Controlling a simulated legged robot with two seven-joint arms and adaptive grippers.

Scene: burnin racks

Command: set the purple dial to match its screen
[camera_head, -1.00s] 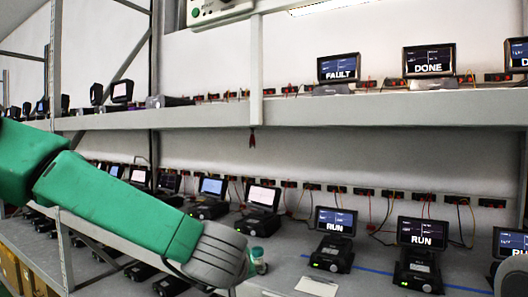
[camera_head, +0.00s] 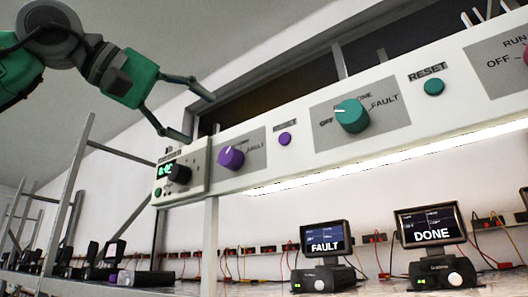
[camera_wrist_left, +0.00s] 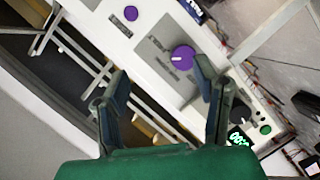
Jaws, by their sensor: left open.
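The purple dial (camera_head: 231,158) sits on a grey label plate on the white control panel. It also shows in the left wrist view (camera_wrist_left: 183,57), with a white mark on its left side. Its labels are too small or covered to read fully. My left gripper (camera_head: 200,118) is open and empty, above and left of the dial in the head view. In the left wrist view its fingers (camera_wrist_left: 160,72) are spread, with the dial beyond them near the right finger. Below the panel, one screen (camera_head: 325,238) reads FAULT and another (camera_head: 431,225) reads DONE. I cannot tell which screen belongs to the dial.
A purple button (camera_head: 284,139), a teal dial (camera_head: 352,116) and a teal button (camera_head: 434,87) lie along the panel. A box with a black knob (camera_head: 178,174) and green digits is at the panel's left end. A lit strip runs under the panel. Metal rack posts stand at left.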

